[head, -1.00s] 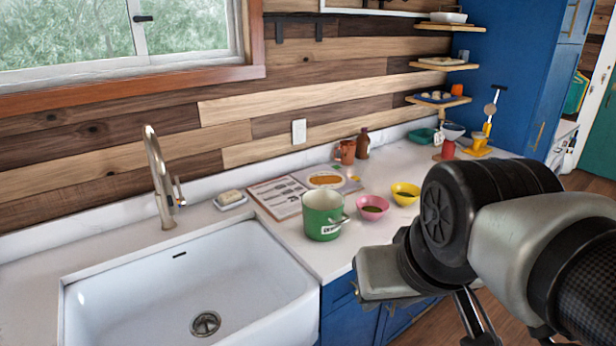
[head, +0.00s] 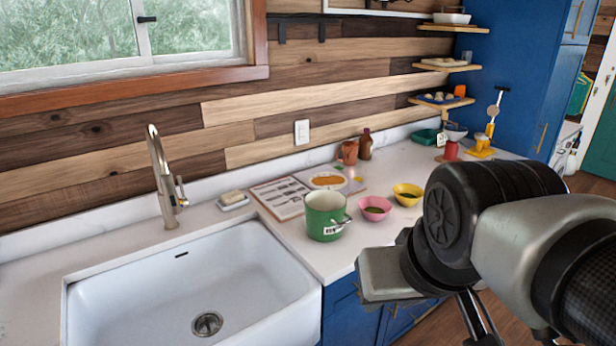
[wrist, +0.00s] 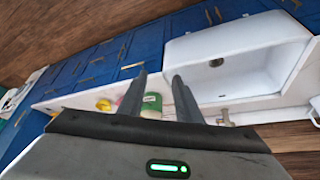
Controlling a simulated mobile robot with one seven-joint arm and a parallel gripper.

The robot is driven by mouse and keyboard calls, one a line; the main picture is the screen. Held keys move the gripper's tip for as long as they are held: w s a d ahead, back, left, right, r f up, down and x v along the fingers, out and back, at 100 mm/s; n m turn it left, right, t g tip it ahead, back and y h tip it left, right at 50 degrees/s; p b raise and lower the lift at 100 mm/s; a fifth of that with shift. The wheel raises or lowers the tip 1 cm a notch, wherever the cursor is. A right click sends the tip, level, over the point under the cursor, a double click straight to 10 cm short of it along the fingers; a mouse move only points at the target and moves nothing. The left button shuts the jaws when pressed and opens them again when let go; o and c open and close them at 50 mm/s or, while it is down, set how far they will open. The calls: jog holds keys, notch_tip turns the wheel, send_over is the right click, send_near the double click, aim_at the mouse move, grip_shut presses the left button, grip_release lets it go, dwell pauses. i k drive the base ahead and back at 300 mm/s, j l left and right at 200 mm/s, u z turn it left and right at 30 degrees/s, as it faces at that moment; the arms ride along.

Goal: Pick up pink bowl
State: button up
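The pink bowl (head: 375,208) stands upright on the white counter in the head view, with something dark inside it. It sits between a green pot (head: 324,216) and a yellow bowl (head: 407,194), close to the pot's handle. In the wrist view the pink bowl (wrist: 119,100) is small and partly hidden by a finger. My gripper (wrist: 158,90) is open and empty in the wrist view, its two fingers apart, with the counter far beyond them. In the head view my arm is at the right, and its fingertips are not clearly shown.
A white sink (head: 190,285) lies left of the pot, with a tall faucet (head: 160,175) behind it. A printed sheet (head: 280,198), an orange-brown mug (head: 347,152) and a brown bottle (head: 365,145) are behind the bowls. The counter front right of the pot is clear.

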aim_at(375, 209)
jog(key=i+l, duration=0.2)
jog(key=l, duration=0.15)
jog(key=i+l+u, duration=0.15)
jog(key=i+l, duration=0.3)
jog(key=l, duration=0.2)
jog(key=i+l+u, duration=0.15)
jog(key=l, duration=0.2)
jog(key=i+l, duration=0.2)
jog(key=l, duration=0.2)
jog(key=i+l+u, duration=0.1)
jog(key=l, duration=0.25)
jog(key=i+l+u, duration=0.1)
jog(key=i+l, duration=0.15)
jog(key=l, duration=0.15)
